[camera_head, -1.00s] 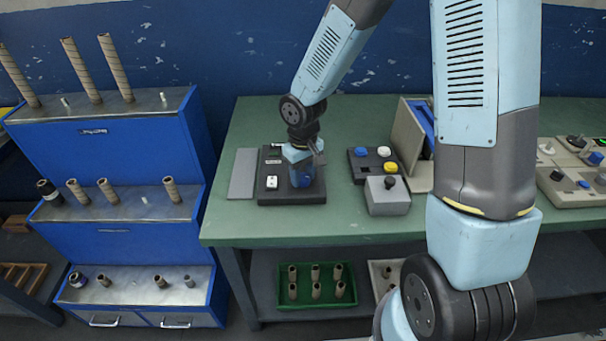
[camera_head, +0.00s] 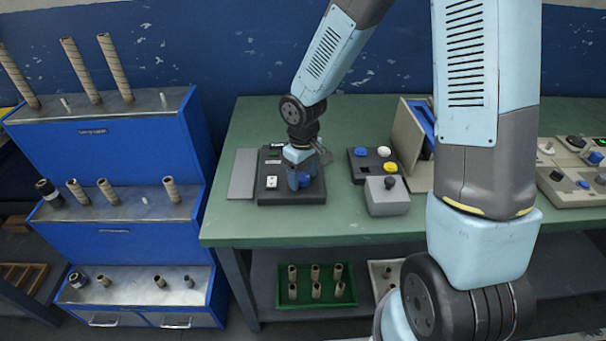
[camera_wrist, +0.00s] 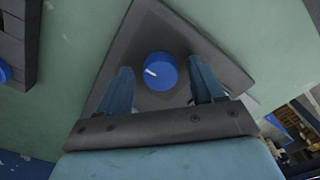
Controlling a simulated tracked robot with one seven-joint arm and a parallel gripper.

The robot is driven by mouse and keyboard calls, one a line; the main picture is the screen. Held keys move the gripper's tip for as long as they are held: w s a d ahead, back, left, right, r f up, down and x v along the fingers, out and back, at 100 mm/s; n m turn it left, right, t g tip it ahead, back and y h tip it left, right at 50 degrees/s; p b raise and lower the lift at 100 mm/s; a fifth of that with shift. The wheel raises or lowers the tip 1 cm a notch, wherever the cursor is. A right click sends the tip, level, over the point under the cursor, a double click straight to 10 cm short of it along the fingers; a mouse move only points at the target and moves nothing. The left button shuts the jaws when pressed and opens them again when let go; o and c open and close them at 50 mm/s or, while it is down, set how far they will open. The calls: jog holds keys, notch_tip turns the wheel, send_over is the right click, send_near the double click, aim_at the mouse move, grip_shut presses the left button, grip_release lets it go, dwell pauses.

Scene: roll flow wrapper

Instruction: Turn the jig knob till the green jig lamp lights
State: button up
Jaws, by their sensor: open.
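The dark jig plate (camera_head: 268,196) lies on the green bench, under my gripper (camera_head: 304,184). In the wrist view, the round blue knob (camera_wrist: 162,72) sits on the dark plate (camera_wrist: 145,40) with a white pointer mark toward its left side. My gripper (camera_wrist: 162,84) is open, with one finger on each side of the knob. Gaps show between the fingers and the knob in that view. My wrist hides the knob in the head view. I cannot make out a lit green lamp on the jig plate.
A grey plate (camera_head: 243,174) lies left of the jig. To its right are a button panel (camera_head: 357,165) and a grey box with a black knob (camera_head: 387,197). Consoles (camera_head: 575,190) stand at the far right. A blue stepped rack (camera_head: 130,150) holds cardboard tubes.

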aim_at(303, 176)
notch_tip(303, 176, up, 14)
jog(key=shift+f, duration=0.15)
dwell(0.7)
